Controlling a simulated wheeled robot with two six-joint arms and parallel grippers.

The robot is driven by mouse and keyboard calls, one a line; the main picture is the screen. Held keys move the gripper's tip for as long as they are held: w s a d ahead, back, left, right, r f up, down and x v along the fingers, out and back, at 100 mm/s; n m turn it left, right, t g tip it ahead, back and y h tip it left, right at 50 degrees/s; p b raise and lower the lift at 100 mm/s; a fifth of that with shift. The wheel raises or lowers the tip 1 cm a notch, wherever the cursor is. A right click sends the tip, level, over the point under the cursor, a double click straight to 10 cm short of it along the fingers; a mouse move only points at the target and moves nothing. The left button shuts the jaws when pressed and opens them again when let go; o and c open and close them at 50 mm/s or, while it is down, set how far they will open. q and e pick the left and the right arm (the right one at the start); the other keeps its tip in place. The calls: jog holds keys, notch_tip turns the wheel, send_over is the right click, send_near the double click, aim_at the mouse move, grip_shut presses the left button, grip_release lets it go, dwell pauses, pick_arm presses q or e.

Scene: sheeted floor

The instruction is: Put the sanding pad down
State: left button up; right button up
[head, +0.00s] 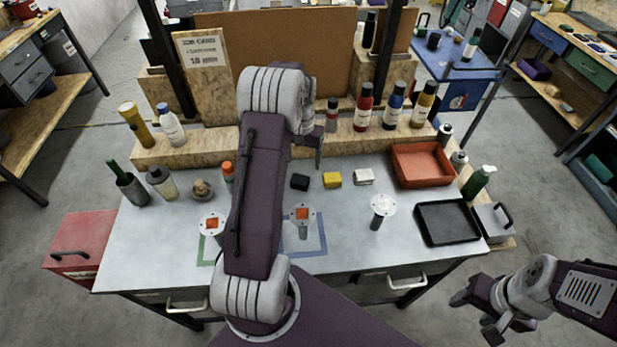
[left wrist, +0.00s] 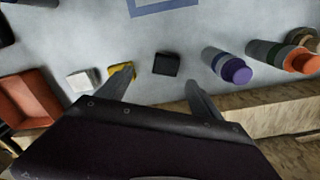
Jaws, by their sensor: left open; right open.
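Three small blocks lie in a row on the grey bench top: a black block (head: 300,181), a yellow block (head: 332,179) and a white block (head: 363,177). I cannot tell which thing is the sanding pad. My left gripper (head: 318,152) is above the back of the bench, partly hidden by its own arm. In the left wrist view its open fingers (left wrist: 159,78) hold nothing; the black block (left wrist: 167,64) shows between them and one finger partly covers the yellow block (left wrist: 121,73). My right gripper (head: 475,314) is open and empty, off the bench's front right.
An orange tray (head: 397,180) and a black tray (head: 423,235) are at the right. Several bottles line the wooden ledge (head: 265,144) behind.

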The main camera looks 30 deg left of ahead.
pick_arm(q)
jog(key=s+d+r+m+t, duration=0.1)
jog(key=s+d+r+m, duration=0.1)
jog(key=s+d, duration=1.4)
jog(key=d+m, duration=0.1)
jog(key=d, duration=0.1)
jog(key=shift+s+d+r, duration=0.3)
jog(key=shift+d+r, duration=0.05)
jog(key=shift+s+d, duration=0.1)
